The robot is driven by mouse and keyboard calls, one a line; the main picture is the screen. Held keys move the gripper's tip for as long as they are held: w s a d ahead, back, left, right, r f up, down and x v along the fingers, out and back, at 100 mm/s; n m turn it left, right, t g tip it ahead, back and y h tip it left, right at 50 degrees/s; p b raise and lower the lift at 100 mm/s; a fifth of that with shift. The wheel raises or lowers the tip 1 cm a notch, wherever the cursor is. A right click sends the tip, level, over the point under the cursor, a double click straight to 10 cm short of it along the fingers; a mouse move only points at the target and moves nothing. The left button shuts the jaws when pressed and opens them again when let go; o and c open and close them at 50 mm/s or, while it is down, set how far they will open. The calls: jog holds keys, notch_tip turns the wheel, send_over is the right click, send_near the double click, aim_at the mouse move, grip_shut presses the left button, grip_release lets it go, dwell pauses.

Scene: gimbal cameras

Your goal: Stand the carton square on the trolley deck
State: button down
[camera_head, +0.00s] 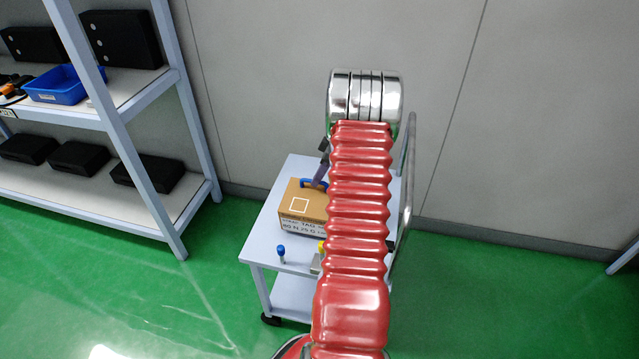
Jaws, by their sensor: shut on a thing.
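The brown carton (303,203) has a white square outline and printed text, with a blue handle (313,183) on top. It is over the trolley deck (267,245), and my arm hides its right side. I cannot tell whether its base touches the deck. My gripper (320,178) shows only in part beside my red arm, at the blue handle, and is shut on it. The fingertips are mostly hidden.
A small blue-capped object (281,254) stands on the deck's near left, with a yellow-topped object (321,247) near my arm. The trolley's rail (407,190) rises on the right. A shelf rack (150,130) stands left. Green floor is clear on both sides.

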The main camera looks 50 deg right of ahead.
jog(key=shift+s+f, duration=0.1)
jog(key=shift+f, duration=1.6)
jog(key=c, duration=2.2)
grip_release()
jog(key=shift+f, duration=0.1)
jog(key=o, duration=0.4)
jog(key=shift+r, duration=0.2)
jog(key=shift+r, duration=0.1)
jog(key=v, duration=1.2)
